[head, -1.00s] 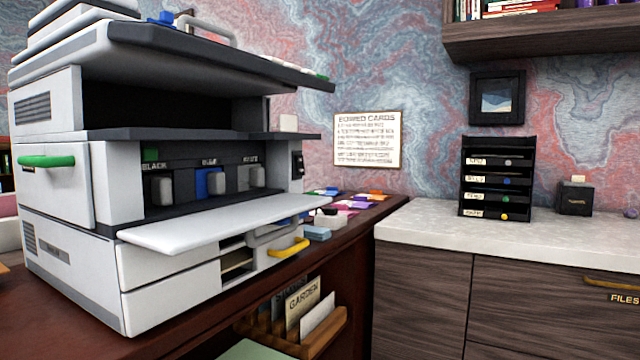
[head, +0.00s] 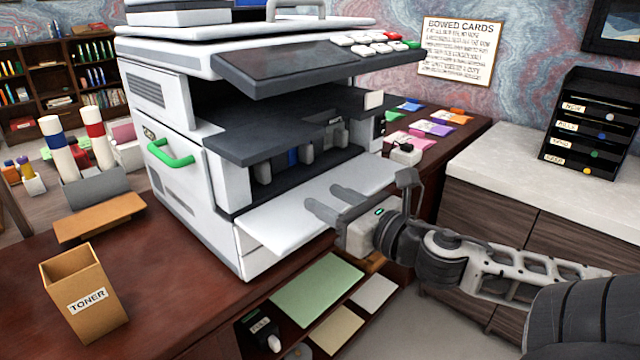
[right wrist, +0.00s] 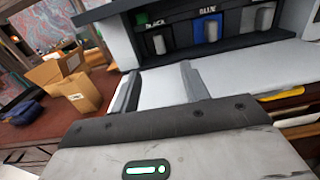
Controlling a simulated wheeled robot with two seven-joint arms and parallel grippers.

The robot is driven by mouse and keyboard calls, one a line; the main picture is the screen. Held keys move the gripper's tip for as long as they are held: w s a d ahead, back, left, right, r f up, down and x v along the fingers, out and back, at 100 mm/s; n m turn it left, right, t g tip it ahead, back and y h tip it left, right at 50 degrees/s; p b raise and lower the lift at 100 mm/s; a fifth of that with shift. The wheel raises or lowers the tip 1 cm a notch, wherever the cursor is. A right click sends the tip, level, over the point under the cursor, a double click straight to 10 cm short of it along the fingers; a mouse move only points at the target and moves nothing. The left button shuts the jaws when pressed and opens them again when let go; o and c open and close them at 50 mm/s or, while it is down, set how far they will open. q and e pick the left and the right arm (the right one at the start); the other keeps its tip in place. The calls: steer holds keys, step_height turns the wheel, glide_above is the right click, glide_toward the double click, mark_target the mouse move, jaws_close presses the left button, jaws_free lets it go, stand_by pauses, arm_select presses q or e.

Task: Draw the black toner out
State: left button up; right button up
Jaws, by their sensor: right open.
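The printer (head: 190,130) stands on the desk with its front cover folded down as a white shelf (head: 275,215). The black toner (right wrist: 158,42) sits in the leftmost slot under the BLACK label in the right wrist view, its pale grip facing out; in the head view the slots are partly shaded. The blue toner (right wrist: 210,28) is to its right. My right gripper (head: 328,202) is open and empty over the folded-down cover, its fingers pointing toward the slots but apart from the toner. My left gripper is not in view.
A brown box labelled TONER (head: 84,295) stands on the desk at front left. A green handle (head: 170,153) sticks out of the printer's side. The printer's upper panel (head: 315,62) overhangs the slots. Desk between box and printer is clear.

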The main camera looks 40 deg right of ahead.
steer(key=b, duration=0.1)
glide_toward(267, 168)
steer(key=shift+w+d, duration=0.1)
steer(key=shift+w, duration=0.35)
steer(key=w, duration=0.2)
steer(key=w+p, duration=0.1)
steer(key=w, duration=0.3)
steer(key=shift+w+a, duration=0.3)
steer(key=shift+w, duration=0.05)
steer(key=shift+w+p, duration=0.35)
steer(key=shift+w, duration=0.3)
steer(key=shift+w+a, duration=0.1)
steer(key=shift+w, duration=0.1)
